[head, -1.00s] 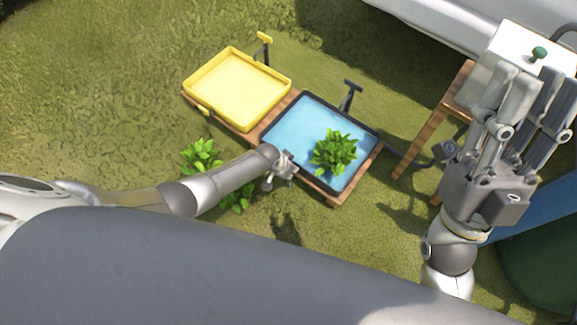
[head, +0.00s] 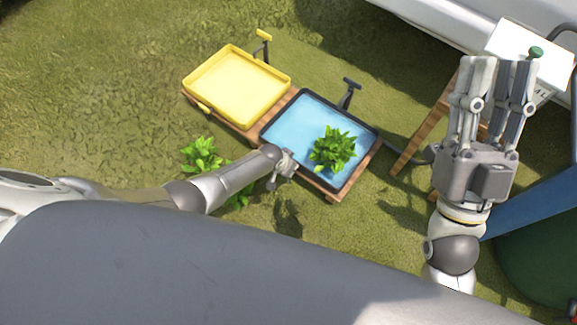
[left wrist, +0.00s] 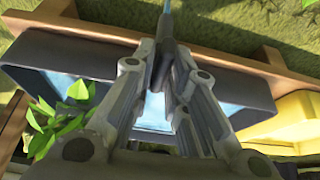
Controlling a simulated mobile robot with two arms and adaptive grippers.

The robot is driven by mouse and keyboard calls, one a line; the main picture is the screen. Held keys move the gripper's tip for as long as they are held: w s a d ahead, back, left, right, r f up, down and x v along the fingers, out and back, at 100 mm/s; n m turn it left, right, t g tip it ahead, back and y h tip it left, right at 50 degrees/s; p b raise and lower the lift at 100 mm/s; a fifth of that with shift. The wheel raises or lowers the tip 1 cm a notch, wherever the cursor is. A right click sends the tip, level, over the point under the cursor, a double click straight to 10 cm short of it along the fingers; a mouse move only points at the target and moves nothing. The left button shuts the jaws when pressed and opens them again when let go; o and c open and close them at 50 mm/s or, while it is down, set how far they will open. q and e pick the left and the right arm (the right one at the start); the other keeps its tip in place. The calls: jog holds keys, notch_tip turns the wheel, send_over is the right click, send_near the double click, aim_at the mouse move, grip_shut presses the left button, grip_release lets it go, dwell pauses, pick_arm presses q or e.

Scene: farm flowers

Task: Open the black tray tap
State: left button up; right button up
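The black tray (head: 376,130) holds blue water and a leafy green plant (head: 334,150). My left gripper (head: 283,164) is at its front left edge and hides that part of the rim. In the left wrist view, the fingers (left wrist: 163,75) converge around a dark, narrow part (left wrist: 164,38), which looks like the black tray's tap. A thin pale blue streak shows beyond it. Whether the fingers are pressed on this part is unclear. My right gripper (head: 497,75) is raised at the right, fingers apart, with nothing seen between them.
The yellow tray (head: 197,79) with a yellow tap (head: 204,108) stands left of the black tray on a wooden frame (head: 240,133). Green plants (head: 203,157) grow by the left forearm. A white box (head: 515,45) and a wooden stand (head: 412,145) are at the right. Grass at the left is clear.

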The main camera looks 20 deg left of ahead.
pick_arm(q)
jog(key=shift+o, duration=1.3)
jog(key=v, duration=1.2)
jog(key=shift+w+a, duration=0.1)
